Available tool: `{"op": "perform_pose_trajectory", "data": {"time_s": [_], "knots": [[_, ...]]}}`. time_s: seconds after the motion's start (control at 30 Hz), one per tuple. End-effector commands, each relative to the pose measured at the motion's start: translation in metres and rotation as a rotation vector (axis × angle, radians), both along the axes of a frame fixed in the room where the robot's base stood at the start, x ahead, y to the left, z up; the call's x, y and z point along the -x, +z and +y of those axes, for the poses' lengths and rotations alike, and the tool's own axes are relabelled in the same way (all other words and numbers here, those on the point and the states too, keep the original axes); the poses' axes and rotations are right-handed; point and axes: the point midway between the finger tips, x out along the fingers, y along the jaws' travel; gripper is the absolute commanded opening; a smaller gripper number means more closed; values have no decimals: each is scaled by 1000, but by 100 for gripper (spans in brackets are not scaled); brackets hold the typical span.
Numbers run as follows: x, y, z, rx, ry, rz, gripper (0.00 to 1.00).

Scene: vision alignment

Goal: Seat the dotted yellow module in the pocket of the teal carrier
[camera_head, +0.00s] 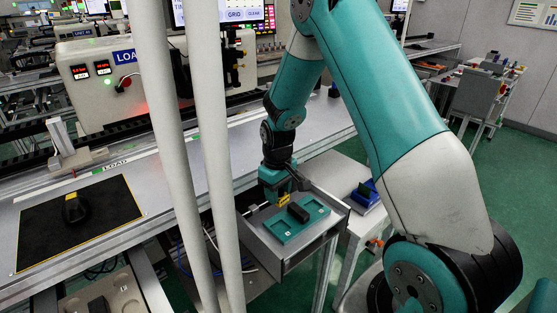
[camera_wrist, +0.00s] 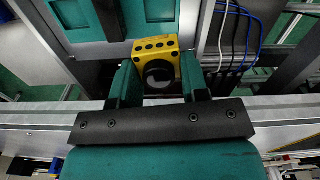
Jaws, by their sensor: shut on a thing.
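The yellow module (camera_head: 284,199) is held in my gripper (camera_head: 280,194), just beside and apparently above the teal carrier (camera_head: 284,234). In the wrist view the module (camera_wrist: 171,46) shows a row of dark dots and a round dark opening. The teal fingers of my gripper (camera_wrist: 158,68) are shut on its two sides. The teal carrier (camera_wrist: 128,41) is at the top of the wrist view, partly cut off, with recessed pockets. The gap between module and carrier is hard to judge.
The carrier lies in a grey metal tray (camera_head: 283,265) beside the long bench. A black mat (camera_head: 110,222) with a dark object lies on the bench at left. Two white posts (camera_head: 172,140) stand in front. Cables (camera_wrist: 237,40) hang right of the module in the wrist view.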

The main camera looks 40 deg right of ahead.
Motion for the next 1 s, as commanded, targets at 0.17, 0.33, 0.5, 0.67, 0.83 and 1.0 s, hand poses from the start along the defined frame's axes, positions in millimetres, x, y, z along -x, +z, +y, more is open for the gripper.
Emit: {"op": "perform_pose_trajectory", "data": {"time_s": [0.17, 0.33, 0.5, 0.67, 0.83, 1.0], "knots": [[8, -22, 0, 0, -117, 3, 14], [9, -29, -1, 1, -141, 0, 14], [9, -29, -1, 1, -140, -1, 14], [9, -30, -1, 0, -137, 0, 14], [9, -39, -1, 0, -137, 0, 14], [9, -54, 0, 0, -136, -1, 14]]}}
